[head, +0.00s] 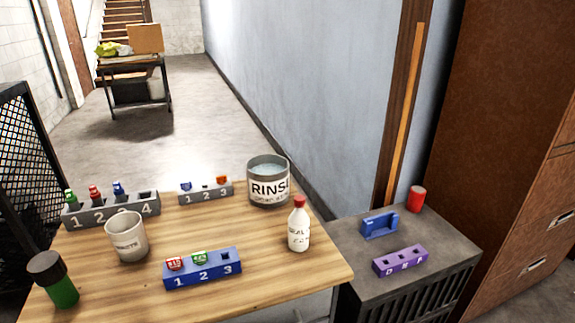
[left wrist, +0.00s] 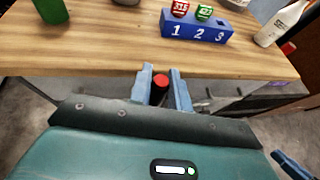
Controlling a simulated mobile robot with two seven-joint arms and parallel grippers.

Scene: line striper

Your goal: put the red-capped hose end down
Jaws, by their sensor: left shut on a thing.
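In the left wrist view my left gripper (left wrist: 161,86) is shut on the red-capped hose end (left wrist: 160,81). Its red cap shows between the two pale blue fingers, with a dark body below it. The gripper and hose end appear in front of the wooden table's near edge (left wrist: 90,66). Neither shows in the head view. A blue piece at the lower right of the left wrist view looks like part of my right gripper (left wrist: 291,165); its jaw state is hidden.
On the table (head: 285,275) stand a blue rack (head: 205,276), grey racks (head: 115,211) (head: 206,197), a cup (head: 126,240), a rinse can (head: 268,190), a red-capped bottle (head: 298,228) and a green jar (head: 62,290). A side cabinet (head: 345,240) holds a purple rack (head: 400,261), blue holder (head: 380,226) and red can (head: 416,198).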

